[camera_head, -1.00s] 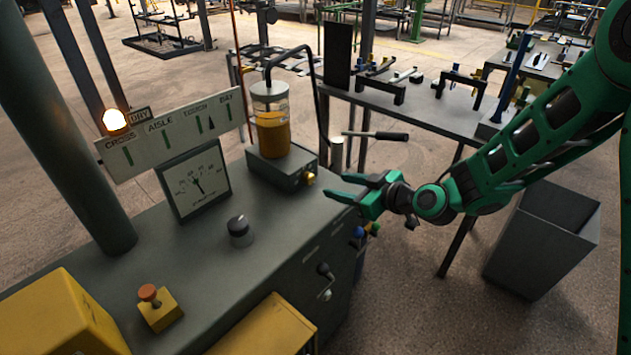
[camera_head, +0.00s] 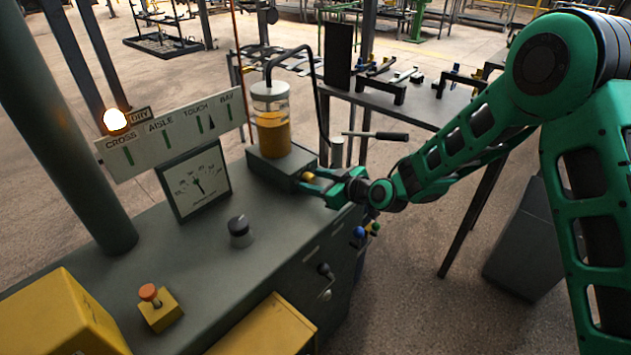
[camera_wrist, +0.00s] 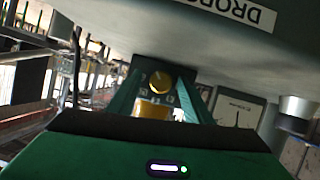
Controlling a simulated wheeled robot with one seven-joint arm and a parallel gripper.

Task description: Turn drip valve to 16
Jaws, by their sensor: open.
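The drip valve is a small yellow knob (camera_head: 308,177) on the front of the grey box (camera_head: 270,170) under the oil reservoir (camera_head: 272,120). In the wrist view the knob (camera_wrist: 160,82) has a dark pointer line, and small marks beside it are too small to read. My gripper (camera_head: 310,183) is open at the knob, its green fingers pointing at it. In the wrist view the fingers (camera_wrist: 160,95) lie to either side of the knob. I cannot tell whether they touch it.
A lever with a dark handle (camera_head: 390,136) stands behind my gripper. A grey bin (camera_head: 520,255) stands on the floor at right.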

